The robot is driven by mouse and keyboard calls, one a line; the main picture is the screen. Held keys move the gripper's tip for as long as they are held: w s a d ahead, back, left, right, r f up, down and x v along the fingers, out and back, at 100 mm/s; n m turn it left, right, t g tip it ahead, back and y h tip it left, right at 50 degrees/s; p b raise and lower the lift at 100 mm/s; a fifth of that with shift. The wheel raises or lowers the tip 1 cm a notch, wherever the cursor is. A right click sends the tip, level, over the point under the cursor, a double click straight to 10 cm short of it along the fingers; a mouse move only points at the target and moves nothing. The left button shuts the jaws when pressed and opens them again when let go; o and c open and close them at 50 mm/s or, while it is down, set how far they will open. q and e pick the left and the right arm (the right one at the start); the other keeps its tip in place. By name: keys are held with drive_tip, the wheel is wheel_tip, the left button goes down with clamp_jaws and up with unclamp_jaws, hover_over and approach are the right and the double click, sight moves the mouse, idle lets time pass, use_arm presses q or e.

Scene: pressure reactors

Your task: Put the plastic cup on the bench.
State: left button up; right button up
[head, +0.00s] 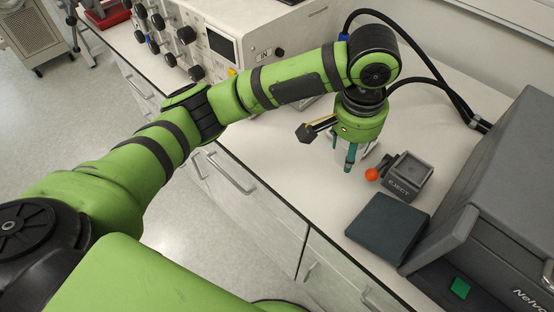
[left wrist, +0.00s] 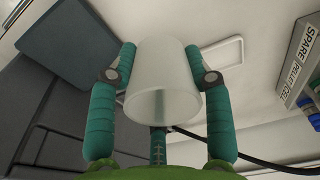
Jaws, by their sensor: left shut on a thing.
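The plastic cup (left wrist: 162,70) is whitish and translucent. It sits between the teal fingers of my left gripper (head: 345,152), which is shut on it; the fingers press on both sides of the cup in the left wrist view. In the head view, the gripper points down over the white bench (head: 312,190), and the cup is mostly hidden behind the fingers and wrist. I cannot tell whether the cup's base touches the bench. My right gripper is not in view.
A small dark EJECT block (head: 405,178) with an orange ball knob (head: 372,174) stands just right of the gripper. Black hoses run behind. Bench left of the gripper is clear.

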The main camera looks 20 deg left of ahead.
use_arm(q)
drive_tip(key=shift+w+a+f, duration=0.1)
drive_tip(key=shift+a+f, duration=0.1)
drive_tip(key=shift+f, duration=0.05)
drive_tip(key=p, duration=0.2)
hover_over(300, 160)
drive_tip(key=f, duration=0.6)
drive_tip(key=shift+s+f, duration=0.2)
drive_tip(key=shift+s, duration=0.1)
drive_tip(key=shift+a+f, duration=0.1)
drive_tip(key=shift+f, duration=2.05)
drive_tip(key=o, duration=1)
drive_tip(key=shift+f, duration=0.1)
drive_tip(key=shift+o, duration=0.2)
